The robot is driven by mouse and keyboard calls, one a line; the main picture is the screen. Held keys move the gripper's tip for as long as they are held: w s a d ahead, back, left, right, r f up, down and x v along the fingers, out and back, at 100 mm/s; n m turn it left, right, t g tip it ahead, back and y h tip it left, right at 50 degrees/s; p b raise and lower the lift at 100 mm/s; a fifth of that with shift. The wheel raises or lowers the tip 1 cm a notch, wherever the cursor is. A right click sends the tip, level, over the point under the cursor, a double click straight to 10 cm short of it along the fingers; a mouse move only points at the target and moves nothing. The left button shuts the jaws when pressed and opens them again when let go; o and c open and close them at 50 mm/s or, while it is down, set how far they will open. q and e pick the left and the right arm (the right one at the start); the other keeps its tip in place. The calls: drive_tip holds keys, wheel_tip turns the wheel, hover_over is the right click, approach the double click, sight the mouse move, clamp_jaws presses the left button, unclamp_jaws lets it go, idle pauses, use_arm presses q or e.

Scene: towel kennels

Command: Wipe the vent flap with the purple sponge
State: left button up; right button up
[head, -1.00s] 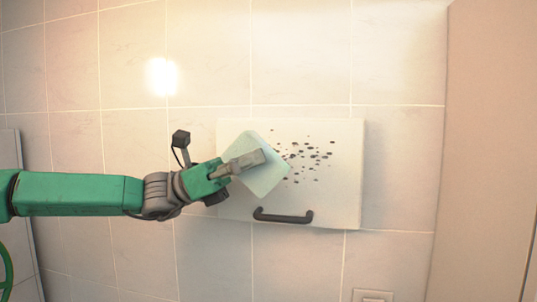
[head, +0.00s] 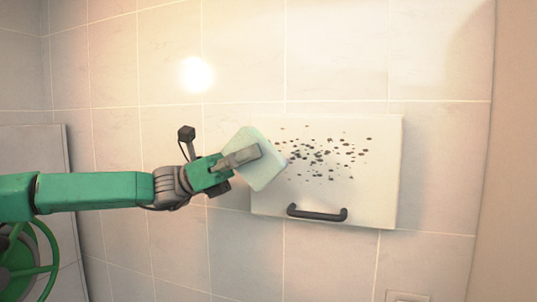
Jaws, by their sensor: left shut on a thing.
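The vent flap (head: 375,190) is a pale square panel on the tiled wall, with a dark handle (head: 317,214) along its lower edge. Many dark spots (head: 325,152) are scattered over its upper middle. My left gripper (head: 248,156) is shut on a square, pale mint-green sponge (head: 264,172); no purple shows clearly on it. The sponge is tilted and overlaps the flap's left edge in the picture. I cannot tell whether it touches the flap. The flap's left edge behind it is partly hidden. My right gripper is not in view.
Bare wall tiles (head: 340,50) surround the flap. A plain panel (head: 515,150) stands at the far right. A grey panel (head: 45,160) and a green wheel (head: 35,260) are at the left. A small wall plate (head: 408,297) shows at the bottom.

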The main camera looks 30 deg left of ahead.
use_arm(q)
drive_tip(key=shift+s+a, duration=0.1)
drive_tip(key=shift+a, duration=0.15)
drive_tip(key=shift+s+d, duration=0.1)
drive_tip(key=shift+s, duration=0.05)
drive_tip(key=shift+s+d, duration=0.2)
drive_tip(key=shift+s, duration=0.7)
drive_tip(key=shift+s+d, duration=0.25)
drive_tip(key=shift+s, duration=0.7)
drive_tip(key=shift+s+d, duration=0.2)
drive_tip(key=shift+s, duration=0.7)
drive_tip(key=s, duration=0.3)
drive_tip(key=shift+d, duration=0.35)
drive_tip(key=shift+w, duration=0.1)
